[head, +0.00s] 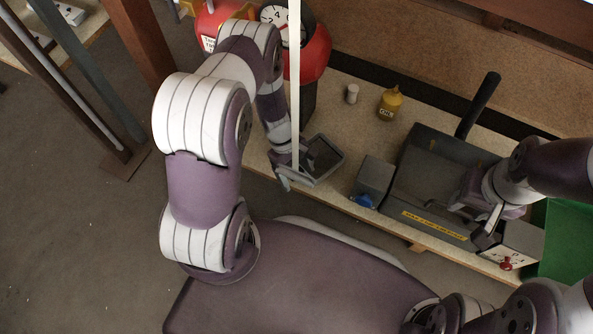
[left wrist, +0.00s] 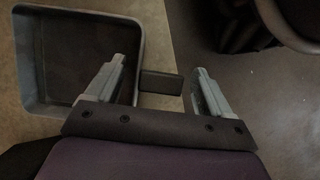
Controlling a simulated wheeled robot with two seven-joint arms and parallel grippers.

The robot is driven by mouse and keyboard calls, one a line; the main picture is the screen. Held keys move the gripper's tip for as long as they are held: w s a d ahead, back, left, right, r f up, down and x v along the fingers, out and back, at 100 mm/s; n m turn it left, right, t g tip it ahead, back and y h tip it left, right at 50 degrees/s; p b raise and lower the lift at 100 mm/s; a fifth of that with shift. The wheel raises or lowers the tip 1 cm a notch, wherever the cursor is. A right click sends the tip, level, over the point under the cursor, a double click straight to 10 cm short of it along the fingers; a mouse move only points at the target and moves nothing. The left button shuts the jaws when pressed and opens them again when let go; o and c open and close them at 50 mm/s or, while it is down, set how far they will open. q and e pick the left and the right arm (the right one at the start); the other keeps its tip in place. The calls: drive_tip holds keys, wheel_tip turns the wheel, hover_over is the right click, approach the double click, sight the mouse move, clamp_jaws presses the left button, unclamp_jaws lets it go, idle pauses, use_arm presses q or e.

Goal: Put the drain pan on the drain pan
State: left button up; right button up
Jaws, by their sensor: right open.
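A grey, shallow, square drain pan (head: 325,157) with a dark inside sits near the front edge of the bench. It also shows at the left of the left wrist view (left wrist: 28,75), with a small dark tab (left wrist: 160,83) on its side. My left gripper (head: 291,182) is at the pan's near left side. In the left wrist view its fingers (left wrist: 165,82) are spread, with the tab seen between them; contact is unclear. My right gripper (head: 487,232) is open over the dark machine's front right part. I cannot make out a second drain pan.
A dark machine (head: 410,185) with a raised lever stands right of the pan, beside a grey box (head: 373,178). A yellow bottle (head: 391,103) and a small white cylinder (head: 352,93) stand behind. A pale upright strip (head: 294,80) crosses before the red dial scale (head: 310,50). A green bin (head: 565,240) is at right.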

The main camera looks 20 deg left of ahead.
use_arm(q)
drive_tip(key=p+v, duration=0.8)
drive_tip(key=v, duration=0.4)
drive_tip(key=shift+r, duration=0.2)
